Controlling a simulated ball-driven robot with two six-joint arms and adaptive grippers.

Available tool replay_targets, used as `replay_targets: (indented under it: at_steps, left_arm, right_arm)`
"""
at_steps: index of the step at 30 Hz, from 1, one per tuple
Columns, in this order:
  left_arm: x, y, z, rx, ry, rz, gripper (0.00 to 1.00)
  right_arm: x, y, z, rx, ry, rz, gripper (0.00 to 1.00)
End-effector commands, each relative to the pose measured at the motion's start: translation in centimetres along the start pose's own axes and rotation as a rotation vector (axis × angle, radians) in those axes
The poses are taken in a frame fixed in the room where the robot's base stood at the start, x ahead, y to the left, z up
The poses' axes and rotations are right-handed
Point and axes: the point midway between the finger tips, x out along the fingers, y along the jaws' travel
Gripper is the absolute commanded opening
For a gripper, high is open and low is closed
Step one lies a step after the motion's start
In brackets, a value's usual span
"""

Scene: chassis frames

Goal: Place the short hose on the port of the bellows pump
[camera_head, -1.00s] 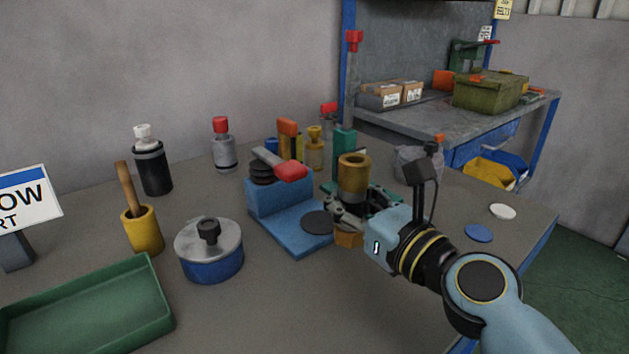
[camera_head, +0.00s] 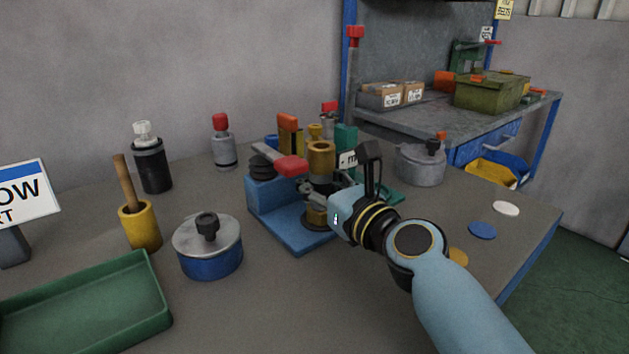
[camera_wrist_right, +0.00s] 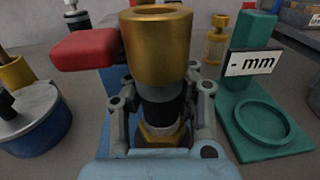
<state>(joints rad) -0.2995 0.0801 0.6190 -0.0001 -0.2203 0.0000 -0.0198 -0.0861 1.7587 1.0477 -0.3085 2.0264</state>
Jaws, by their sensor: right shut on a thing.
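The bellows pump (camera_head: 282,229) has a blue base, black bellows (camera_head: 261,170) and a red-ended lever (camera_head: 291,165). A dark round disc lies on its low front part, mostly covered now. My right gripper (camera_head: 318,190) is shut on the short hose (camera_head: 321,157), which has brass ends and a black middle. The hose stands about upright over the disc; I cannot tell whether its lower end touches it. In the right wrist view, the fingers (camera_wrist_right: 163,108) close on both sides of the hose's black middle (camera_wrist_right: 160,112). My left gripper is out of view.
A green stand (camera_wrist_right: 262,125) with a ring and an "mm" label is close right of the hose. A blue pot with a grey lid (camera_head: 208,262), a mortar (camera_head: 139,228) and a green tray (camera_head: 90,312) are to the left. The front middle of the table is clear.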

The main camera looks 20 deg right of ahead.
Motion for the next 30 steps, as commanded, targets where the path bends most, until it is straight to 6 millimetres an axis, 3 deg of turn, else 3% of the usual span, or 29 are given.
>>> replay_targets:
  at_steps: [1, 9, 20, 23, 30]
  left_arm:
    - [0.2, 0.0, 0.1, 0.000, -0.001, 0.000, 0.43]
    - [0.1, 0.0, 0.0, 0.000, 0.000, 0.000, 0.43]
    - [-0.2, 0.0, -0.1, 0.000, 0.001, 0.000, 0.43]
    - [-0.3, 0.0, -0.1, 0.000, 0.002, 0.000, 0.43]
    - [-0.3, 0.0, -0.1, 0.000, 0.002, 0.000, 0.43]
  right_arm:
    - [0.0, 0.0, -0.3, 0.000, 0.001, 0.000, 0.07]
    - [0.0, 0.0, -0.1, 0.000, 0.001, 0.000, 0.43]
    - [-0.3, 0.0, 0.2, -0.001, 0.001, 0.000, 0.44]
    - [-1.8, 0.0, 0.1, 0.000, 0.003, 0.000, 0.44]
    - [-7.2, 0.0, 0.0, -0.002, 0.004, 0.000, 0.44]
